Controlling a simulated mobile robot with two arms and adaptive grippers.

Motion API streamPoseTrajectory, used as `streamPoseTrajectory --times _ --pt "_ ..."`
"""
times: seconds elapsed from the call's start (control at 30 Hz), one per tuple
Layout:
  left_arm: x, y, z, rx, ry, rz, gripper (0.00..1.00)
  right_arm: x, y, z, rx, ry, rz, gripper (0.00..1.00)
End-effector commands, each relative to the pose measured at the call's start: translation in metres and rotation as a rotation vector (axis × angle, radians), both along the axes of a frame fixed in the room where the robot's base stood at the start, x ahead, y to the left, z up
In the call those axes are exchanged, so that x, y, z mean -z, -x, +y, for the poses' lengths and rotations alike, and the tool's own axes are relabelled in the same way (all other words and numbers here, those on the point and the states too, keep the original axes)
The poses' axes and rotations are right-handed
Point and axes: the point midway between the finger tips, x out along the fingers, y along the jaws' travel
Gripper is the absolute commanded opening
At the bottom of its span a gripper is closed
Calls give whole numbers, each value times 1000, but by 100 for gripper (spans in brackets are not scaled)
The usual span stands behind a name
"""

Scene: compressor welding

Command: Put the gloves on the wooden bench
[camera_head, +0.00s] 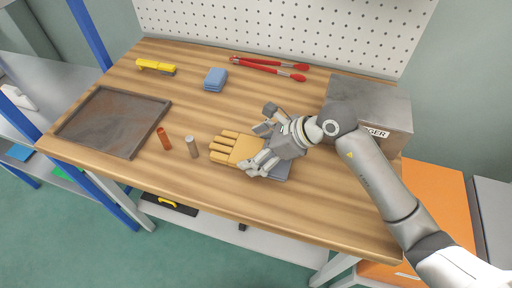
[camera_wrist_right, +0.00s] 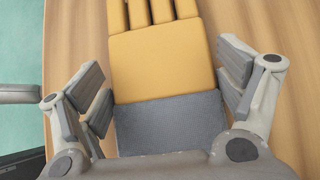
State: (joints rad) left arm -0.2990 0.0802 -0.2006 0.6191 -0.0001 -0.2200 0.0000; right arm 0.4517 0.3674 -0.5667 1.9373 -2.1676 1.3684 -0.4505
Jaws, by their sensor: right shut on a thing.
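The gloves (camera_head: 232,150) are yellow with a grey cuff and lie flat over the top of the wooden bench (camera_head: 215,195), fingers pointing left. They also show in the right wrist view (camera_wrist_right: 158,60), with the grey cuff nearest the gripper. My right gripper (camera_head: 259,147) is at the cuff end, its fingers on either side of the gloves. In the right wrist view my right gripper (camera_wrist_right: 163,88) is shut on the gloves, though small gaps seem to show beside them. It hides part of the cuff in the head view. My left gripper is not in view.
Blue cloths (camera_head: 215,79), a yellow brush (camera_head: 155,67) and red-handled tongs (camera_head: 268,67) lie behind. A grey metal box (camera_head: 385,100) stands at right.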

Motion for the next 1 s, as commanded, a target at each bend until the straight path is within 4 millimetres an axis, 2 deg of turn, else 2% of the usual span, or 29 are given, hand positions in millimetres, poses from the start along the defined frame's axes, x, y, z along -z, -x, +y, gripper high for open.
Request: streamPoseTrajectory --times 0.07,0.1,0.17,0.63,0.77,1.0 --pt "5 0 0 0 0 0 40 4 0 0 0 0 0 62" --pt "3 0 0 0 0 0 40 3 0 0 0 1 0 94" --pt "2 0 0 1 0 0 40 2 0 0 0 1 0 100" --pt "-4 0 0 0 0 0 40 -4 0 0 0 -1 1 100" --pt "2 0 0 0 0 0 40 -16 4 -16 1 2 -4 100" --pt "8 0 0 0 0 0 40 -53 15 -52 2 2 -4 100"
